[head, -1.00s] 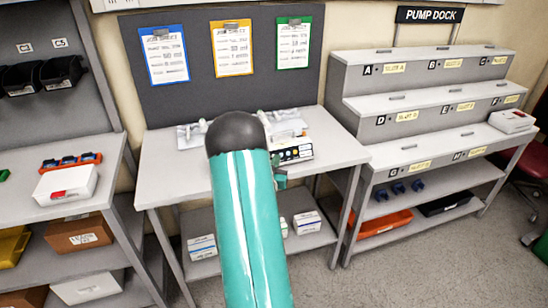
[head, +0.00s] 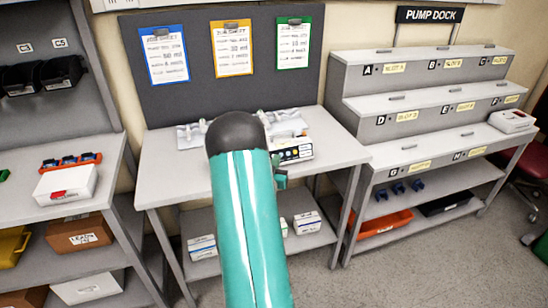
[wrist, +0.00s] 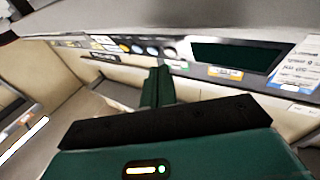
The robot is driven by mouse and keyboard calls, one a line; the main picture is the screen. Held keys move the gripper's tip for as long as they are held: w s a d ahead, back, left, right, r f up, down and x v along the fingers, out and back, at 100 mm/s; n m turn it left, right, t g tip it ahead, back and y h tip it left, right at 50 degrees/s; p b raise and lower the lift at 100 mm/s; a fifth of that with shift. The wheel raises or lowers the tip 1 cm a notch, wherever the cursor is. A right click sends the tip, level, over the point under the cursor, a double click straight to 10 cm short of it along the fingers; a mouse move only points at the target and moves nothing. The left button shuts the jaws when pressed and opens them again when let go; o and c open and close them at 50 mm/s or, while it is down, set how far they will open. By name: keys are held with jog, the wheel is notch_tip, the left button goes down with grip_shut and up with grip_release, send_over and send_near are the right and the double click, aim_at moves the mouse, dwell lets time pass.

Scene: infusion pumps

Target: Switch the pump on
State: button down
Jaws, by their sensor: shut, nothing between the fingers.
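The pump (head: 295,153) sits on the middle workbench, a pale box with a dark front strip and small coloured marks. My arm hides its left part in the head view. In the wrist view its front face (wrist: 205,72) runs across the top, with a dark screen (wrist: 235,56), a row of round buttons (wrist: 150,50) and a yellow label (wrist: 225,73). The screen looks blank. My gripper (wrist: 158,72) is shut and empty, its fingertips pointing at the front just below the buttons. I cannot tell whether they touch it. In the head view my gripper is mostly hidden behind my arm.
Clear pouches (head: 288,122) lie behind the pump on the bench (head: 335,150). Job sheets hang on the board (head: 190,88) behind. A stepped pump dock (head: 440,88) stands at right, with a white box (head: 511,121) on it. Shelving with a white box (head: 66,180) stands at left.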

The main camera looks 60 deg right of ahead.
jog(key=shift+w, duration=0.1)
jog(key=shift+w+d+f, duration=0.2)
jog(key=shift+d, duration=0.05)
jog(key=shift+w+d+f, duration=0.15)
jog(key=shift+w+d, duration=0.05)
dwell(0.7)
dwell(0.3)
jog(key=shift+s+a+r, duration=0.35)
jog(key=shift+s+a, duration=0.1)
jog(key=shift+s, duration=0.05)
jog(key=shift+s+a+r, duration=0.55)
jog(key=shift+s+a, duration=0.25)
jog(key=shift+s, duration=0.05)
jog(key=shift+s+a+r, duration=0.5)
jog(key=shift+s+a, duration=0.3)
jog(key=shift+w, duration=0.1)
